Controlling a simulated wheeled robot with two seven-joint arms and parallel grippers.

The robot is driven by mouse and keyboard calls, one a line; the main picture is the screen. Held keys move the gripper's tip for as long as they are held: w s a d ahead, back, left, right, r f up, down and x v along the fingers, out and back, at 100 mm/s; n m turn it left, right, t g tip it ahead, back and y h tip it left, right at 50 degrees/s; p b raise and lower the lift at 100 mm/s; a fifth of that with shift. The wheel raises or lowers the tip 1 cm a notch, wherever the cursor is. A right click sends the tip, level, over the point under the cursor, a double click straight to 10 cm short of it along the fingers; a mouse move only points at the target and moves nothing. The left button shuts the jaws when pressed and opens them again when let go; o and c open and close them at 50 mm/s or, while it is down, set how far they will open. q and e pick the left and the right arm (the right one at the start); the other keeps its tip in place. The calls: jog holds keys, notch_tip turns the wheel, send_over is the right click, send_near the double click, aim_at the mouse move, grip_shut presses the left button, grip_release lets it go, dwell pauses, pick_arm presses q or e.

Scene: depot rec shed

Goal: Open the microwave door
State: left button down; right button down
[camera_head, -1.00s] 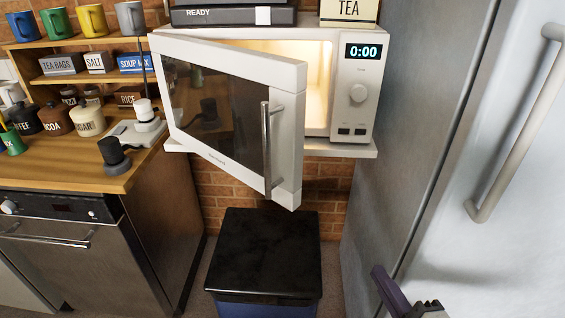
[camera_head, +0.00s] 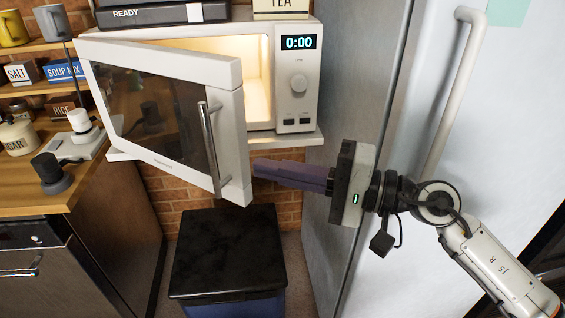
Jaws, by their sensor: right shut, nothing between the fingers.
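The white microwave (camera_head: 297,68) sits on a wall shelf, its display reading 0:00 and its inside lit. Its door (camera_head: 165,110) is hinged at the left and stands partly open, swung out toward me. The door's metal handle (camera_head: 210,145) is on the front near the free edge. My right gripper (camera_head: 258,167) is shut and empty, pointing left. Its purple fingertips are just right of the lower free edge of the door, below the microwave shelf; I cannot tell whether they touch the door. My left gripper is out of view.
A fridge with a long handle (camera_head: 452,95) stands at the right, behind my right arm. A black-topped bin (camera_head: 228,255) is on the floor below the door. A wooden counter (camera_head: 85,180) with jars and plugs is at the left.

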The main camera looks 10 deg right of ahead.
aim_at(239, 163)
jog(key=x, duration=0.2)
jog(key=p+x, duration=0.1)
jog(key=x, duration=0.1)
jog(key=shift+w+a+r, duration=0.15)
jog(key=shift+a+r, duration=0.05)
jog(key=shift+a, duration=0.1)
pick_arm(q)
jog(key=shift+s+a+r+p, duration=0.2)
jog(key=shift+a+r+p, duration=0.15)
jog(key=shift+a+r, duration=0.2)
pick_arm(e)
jog(key=shift+w+a+f, duration=0.2)
jog(key=shift+w+a, duration=0.1)
jog(key=shift+a, duration=0.35)
